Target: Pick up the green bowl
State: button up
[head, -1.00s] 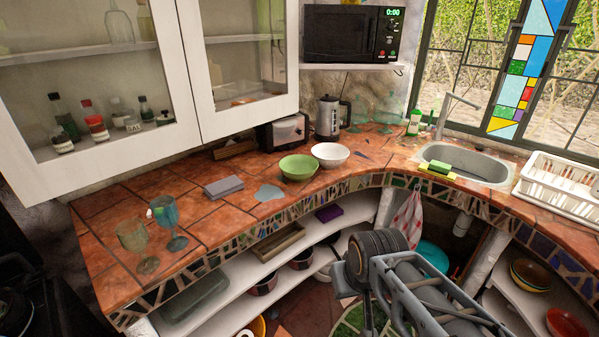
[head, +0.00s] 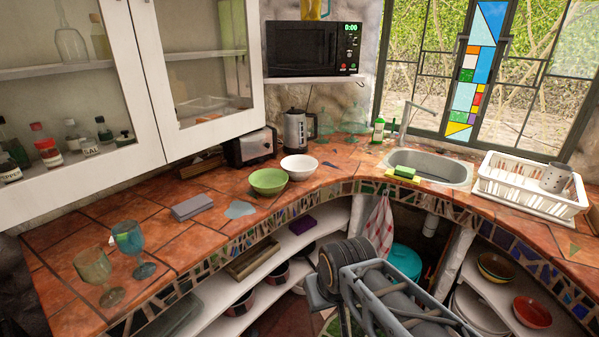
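The green bowl (head: 268,181) stands upright on the terracotta-tiled counter (head: 190,237), near its curved front edge. A white bowl (head: 299,167) is just to its right and slightly behind, close beside it. The green bowl looks empty and nothing covers it. My arm reaches in from the bottom right of the head view, below and in front of the counter, apart from the bowl. I cannot make out my gripper's fingers in this view.
A grey cloth (head: 192,207) and a bluish flat patch (head: 239,209) lie left of the bowl. Two glass goblets (head: 128,240) (head: 94,268) stand far left. Toaster (head: 250,147) and kettle (head: 297,130) are behind. A sink (head: 432,168) and dish rack (head: 531,187) are at right.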

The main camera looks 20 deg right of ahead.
aim_at(268, 182)
jog(key=z, duration=0.8)
jog(key=i, duration=1.4)
jog(key=u, duration=2.8)
